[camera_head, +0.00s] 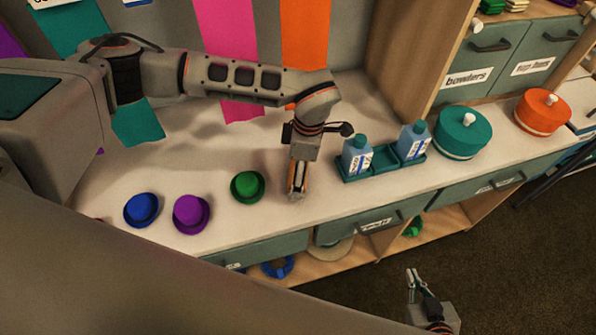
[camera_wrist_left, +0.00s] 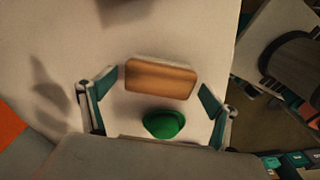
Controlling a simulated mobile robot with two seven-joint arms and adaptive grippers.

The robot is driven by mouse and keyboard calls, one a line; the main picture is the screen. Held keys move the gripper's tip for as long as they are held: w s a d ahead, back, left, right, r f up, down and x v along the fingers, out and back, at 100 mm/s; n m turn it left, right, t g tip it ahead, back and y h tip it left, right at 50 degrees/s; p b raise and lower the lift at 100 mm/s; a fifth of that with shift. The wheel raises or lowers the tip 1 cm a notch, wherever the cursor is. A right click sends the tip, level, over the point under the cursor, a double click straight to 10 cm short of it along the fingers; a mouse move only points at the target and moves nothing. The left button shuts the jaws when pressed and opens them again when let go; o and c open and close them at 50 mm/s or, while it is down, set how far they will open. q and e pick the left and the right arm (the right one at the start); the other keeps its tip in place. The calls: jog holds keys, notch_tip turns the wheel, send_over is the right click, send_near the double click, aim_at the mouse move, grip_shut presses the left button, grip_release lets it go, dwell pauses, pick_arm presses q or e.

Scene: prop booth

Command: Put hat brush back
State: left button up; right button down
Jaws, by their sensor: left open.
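The hat brush, a brown wooden block (camera_wrist_left: 160,78), lies on the pale counter between the spread fingers of my left gripper (camera_wrist_left: 158,100) in the left wrist view. In the head view my left gripper (camera_head: 297,190) points down at the counter, right of a green hat (camera_head: 247,186), and mostly hides the brush. The green hat also shows in the left wrist view (camera_wrist_left: 164,124), close to the brush. The fingers are apart, and I cannot tell whether they touch the brush. My right gripper (camera_head: 411,283) is low, over the dark floor in front of the counter, with nothing visible in it.
A teal tray (camera_head: 381,164) holds two blue bottles with a space between them, right of my left gripper. Purple (camera_head: 191,214) and blue (camera_head: 142,210) hats sit to the left. Teal (camera_head: 462,133) and orange (camera_head: 542,112) round boxes stand at the right, before a wooden cabinet.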

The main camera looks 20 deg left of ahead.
pick_arm(q)
notch_tip(320, 180, up, 11)
jog(key=d+b, duration=0.1)
jog(key=shift+w+d+r, duration=0.15)
jog(key=shift+w, duration=0.05)
dwell(0.4)
